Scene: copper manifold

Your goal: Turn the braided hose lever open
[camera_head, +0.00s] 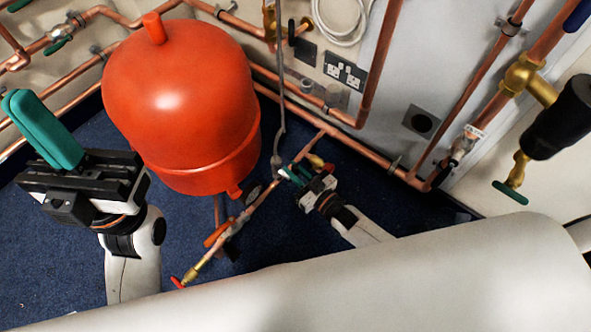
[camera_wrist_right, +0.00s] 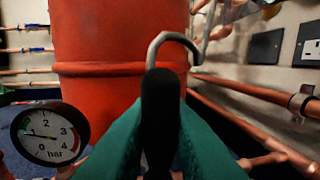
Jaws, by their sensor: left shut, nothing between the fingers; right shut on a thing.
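The braided hose (camera_head: 281,110) hangs as a thin grey line beside the red vessel and ends at the copper pipe near my right gripper. My right gripper (camera_head: 287,175) is at that lower end, its teal fingers shut on a dark, upright piece that looks like the hose's lever. In the right wrist view this dark lever (camera_wrist_right: 160,105) stands between the fingers, with a curved grey piece (camera_wrist_right: 175,42) above it. The fingers hide its lower part, and its valve is too small to make out. My left gripper (camera_head: 38,127) is shut and empty, raised at the left.
The red vessel (camera_head: 180,95) stands close behind my right gripper. A pressure gauge (camera_wrist_right: 50,133) is just left of it in the wrist view. An orange-handled valve (camera_head: 217,233) sits on the lower copper pipe. Copper pipes (camera_head: 340,148) run along the wall. Blue carpet (camera_head: 50,255) is clear at left.

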